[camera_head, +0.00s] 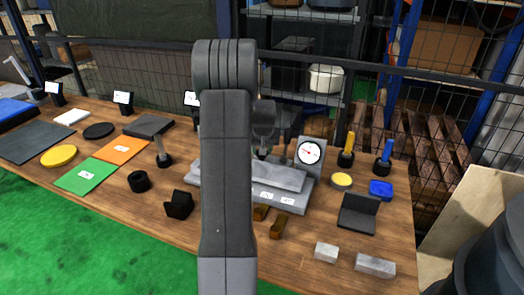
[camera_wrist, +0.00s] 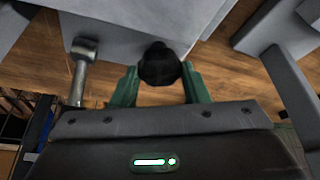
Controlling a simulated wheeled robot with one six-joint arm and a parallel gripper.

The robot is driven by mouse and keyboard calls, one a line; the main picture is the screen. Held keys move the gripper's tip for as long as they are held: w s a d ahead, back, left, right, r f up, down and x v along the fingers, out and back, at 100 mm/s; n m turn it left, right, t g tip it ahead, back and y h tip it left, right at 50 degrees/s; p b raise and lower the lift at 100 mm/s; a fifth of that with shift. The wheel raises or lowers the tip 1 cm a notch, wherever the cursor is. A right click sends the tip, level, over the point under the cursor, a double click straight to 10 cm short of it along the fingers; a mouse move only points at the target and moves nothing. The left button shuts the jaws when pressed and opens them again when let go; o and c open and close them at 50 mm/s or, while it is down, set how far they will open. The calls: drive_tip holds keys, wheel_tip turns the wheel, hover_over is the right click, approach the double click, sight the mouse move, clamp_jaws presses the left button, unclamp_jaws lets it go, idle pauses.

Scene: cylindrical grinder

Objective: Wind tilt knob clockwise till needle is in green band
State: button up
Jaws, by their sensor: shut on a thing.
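The tilt knob (camera_wrist: 158,66) is a dark round knob on the side of a grey machine block in the wrist view. My gripper (camera_wrist: 160,84) has its two green fingers on either side of the knob and is shut on it. In the head view the grey grinder (camera_head: 262,178) stands on the table, partly hidden behind my arm. The dial (camera_head: 309,152) with a white face and a red needle stands at its right end. The needle points to the upper left; I cannot make out a green band at this size. The knob is hidden in the head view.
The wooden table (camera_head: 335,220) holds a yellow-handled tool (camera_head: 347,148), a blue-handled tool (camera_head: 385,152), a black angle bracket (camera_head: 358,212) and metal blocks (camera_head: 375,265) at the right. Green and orange mats (camera_head: 122,149) lie at the left. A wire fence stands behind.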

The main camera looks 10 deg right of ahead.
drive_tip(key=shift+a+m+h+b, duration=0.1)
drive_tip(key=shift+m+h+b, duration=0.6)
drive_tip(key=shift+m, duration=0.9)
drive_tip(key=o, duration=1)
drive_tip(key=shift+r, duration=0.15)
drive_tip(key=v, duration=1.3)
drive_tip(key=shift+r, duration=0.3)
drive_tip(key=x, duration=1.3)
drive_tip(key=shift+f, duration=0.45)
